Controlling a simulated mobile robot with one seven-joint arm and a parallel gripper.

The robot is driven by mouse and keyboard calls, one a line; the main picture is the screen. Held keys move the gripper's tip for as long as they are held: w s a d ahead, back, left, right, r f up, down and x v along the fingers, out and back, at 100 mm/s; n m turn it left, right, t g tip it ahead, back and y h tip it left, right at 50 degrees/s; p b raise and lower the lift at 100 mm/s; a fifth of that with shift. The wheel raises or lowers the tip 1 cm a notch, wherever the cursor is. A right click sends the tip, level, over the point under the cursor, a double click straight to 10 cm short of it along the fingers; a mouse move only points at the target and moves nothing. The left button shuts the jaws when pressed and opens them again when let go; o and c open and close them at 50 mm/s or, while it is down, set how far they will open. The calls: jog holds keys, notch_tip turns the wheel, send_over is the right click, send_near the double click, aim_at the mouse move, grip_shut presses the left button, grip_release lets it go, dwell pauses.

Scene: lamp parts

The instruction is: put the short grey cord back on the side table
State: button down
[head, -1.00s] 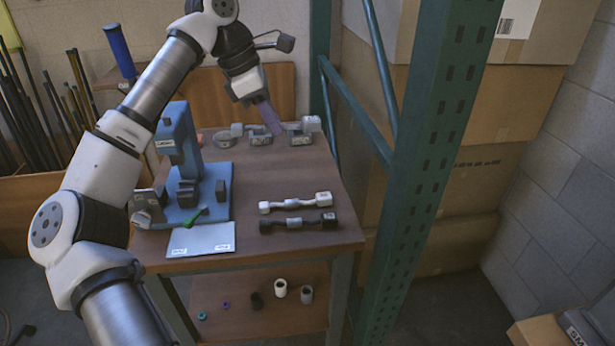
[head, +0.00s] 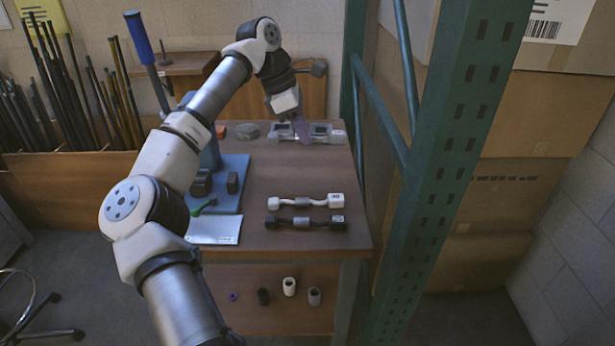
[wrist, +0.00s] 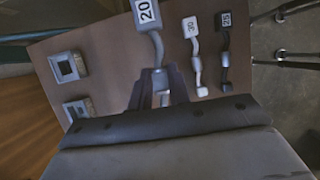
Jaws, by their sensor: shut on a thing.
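My gripper (head: 304,132) is shut on the middle of the short grey cord (head: 338,137), near the far edge of the side table (head: 277,170). That block looks larger than those on the table, so the cord seems held above the top; the gap is hard to judge. A white cord (head: 305,201) marked 30 and a black cord (head: 305,222) marked 25 lie side by side nearer the front.
Two grey units with dark windows (wrist: 68,66) sit at the far end close to the held cord. A blue press (head: 236,170) and pale sheet (head: 214,230) fill the left. A green rack post (head: 440,170) stands right.

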aim_at(310, 186)
notch_tip(310, 186, down, 12)
jog(key=shift+d+f+p, duration=0.1)
jog(key=shift+f+p, duration=0.05)
jog(key=shift+p, duration=0.35)
jog(key=shift+f, duration=0.25)
jog(key=c, duration=1.3)
grip_release()
jog(key=shift+r, duration=0.1)
jog(key=shift+c, duration=0.2)
